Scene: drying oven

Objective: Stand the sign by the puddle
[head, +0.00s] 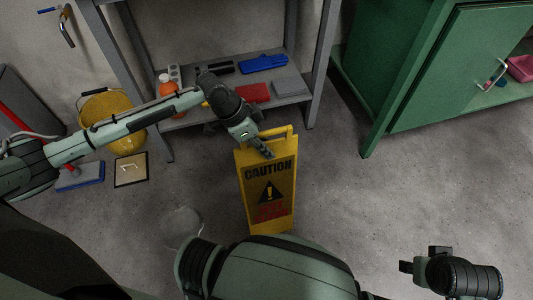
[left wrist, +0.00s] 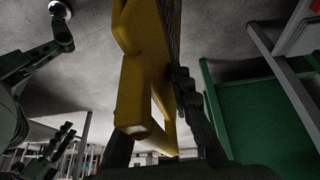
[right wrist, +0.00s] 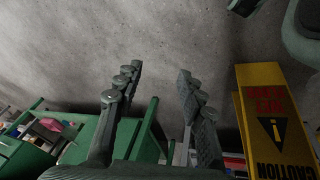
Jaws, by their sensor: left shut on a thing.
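The yellow caution sign (head: 267,192) hangs nearly upright below my left gripper (head: 264,146), which is shut on its top near the handle. I cannot tell whether its lower edge touches the floor. In the left wrist view the yellow sign (left wrist: 148,85) runs between the fingers. The puddle (head: 181,227) is a pale round wet patch on the floor, left of the sign's lower part and partly hidden by my own body. My right gripper (right wrist: 160,75) is open and empty; the sign also shows at the right of the right wrist view (right wrist: 262,85).
A yellow bucket (head: 103,112) and a blue-headed mop (head: 80,176) stand at the left. A grey shelf (head: 205,113) with bottles and trays is behind the sign. A green cabinet (head: 425,75) is at the upper right. The floor right of the sign is clear.

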